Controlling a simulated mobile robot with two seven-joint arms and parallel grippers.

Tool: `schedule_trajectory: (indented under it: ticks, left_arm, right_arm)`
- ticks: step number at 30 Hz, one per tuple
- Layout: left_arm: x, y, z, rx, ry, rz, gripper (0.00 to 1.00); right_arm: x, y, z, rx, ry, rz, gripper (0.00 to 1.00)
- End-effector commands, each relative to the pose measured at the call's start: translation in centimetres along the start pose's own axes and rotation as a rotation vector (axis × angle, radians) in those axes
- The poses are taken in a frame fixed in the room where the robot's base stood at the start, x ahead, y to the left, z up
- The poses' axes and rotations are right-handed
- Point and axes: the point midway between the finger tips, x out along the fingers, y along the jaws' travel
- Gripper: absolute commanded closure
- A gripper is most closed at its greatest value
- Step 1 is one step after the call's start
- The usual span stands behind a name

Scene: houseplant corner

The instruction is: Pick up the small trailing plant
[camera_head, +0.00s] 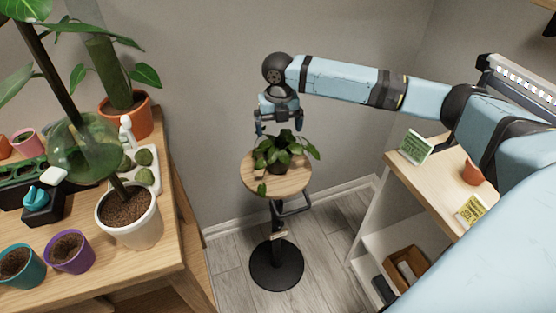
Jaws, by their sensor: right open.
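The small trailing plant (281,147) has broad green leaves in a dark pot and sits on a small round wooden stand (289,185). One leaf hangs down at the stand's front edge. My right gripper (277,128) points down just above and behind the plant, with its fingers apart on either side of the upper leaves. It holds nothing that I can see. Whether a finger touches a leaf cannot be told. Much of the pot is hidden by leaves. My left gripper is not in view.
A wooden table (150,257) on the left holds several pots, including a white pot (130,217) with a tall stem. A shelf (432,187) with two cards and a terracotta pot (473,173) stands at the right. Grey walls close off the back. Floor is open around the stand's base.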

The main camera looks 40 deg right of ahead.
Motion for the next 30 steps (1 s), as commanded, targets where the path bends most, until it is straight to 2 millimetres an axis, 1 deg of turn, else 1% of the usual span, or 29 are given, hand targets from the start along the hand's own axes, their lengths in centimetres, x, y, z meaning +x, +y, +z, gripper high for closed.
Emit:
schedule_trajectory:
  ticks: [1, 4, 7, 11, 14, 19, 22, 25, 30]
  left_arm:
    - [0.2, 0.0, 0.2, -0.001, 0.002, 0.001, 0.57]
    - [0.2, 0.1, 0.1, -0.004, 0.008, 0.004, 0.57]
    - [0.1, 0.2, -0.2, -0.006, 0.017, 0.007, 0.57]
    - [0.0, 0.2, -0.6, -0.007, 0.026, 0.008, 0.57]
    - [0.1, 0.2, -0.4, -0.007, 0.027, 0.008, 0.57]
    - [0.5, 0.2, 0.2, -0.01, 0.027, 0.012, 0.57]
    - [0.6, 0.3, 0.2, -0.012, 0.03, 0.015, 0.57]
    - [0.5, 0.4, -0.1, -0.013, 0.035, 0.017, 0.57]
    - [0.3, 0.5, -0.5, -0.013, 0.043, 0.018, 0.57]
  right_arm:
    - [1.3, 0.0, -0.1, 0.0, 0.002, -0.001, 0.0]
    - [3.0, 0.0, 0.0, 0.001, 0.0, -0.001, 0.0]
    - [4.1, 0.1, 0.0, 0.001, -0.001, 0.001, 0.0]
    - [4.7, 0.1, 0.0, 0.001, -0.001, 0.001, 0.0]
    - [5.4, 0.1, -0.1, 0.001, -0.002, 0.002, 0.0]
    - [7.9, 0.2, -0.2, 0.001, -0.001, 0.0, 0.0]
    - [9.3, 0.2, -0.2, 0.001, -0.001, 0.0, 0.0]
    - [9.9, 0.2, -0.2, 0.001, -0.002, 0.001, 0.0]
    - [9.8, 0.2, -0.2, 0.001, -0.003, 0.002, 0.0]
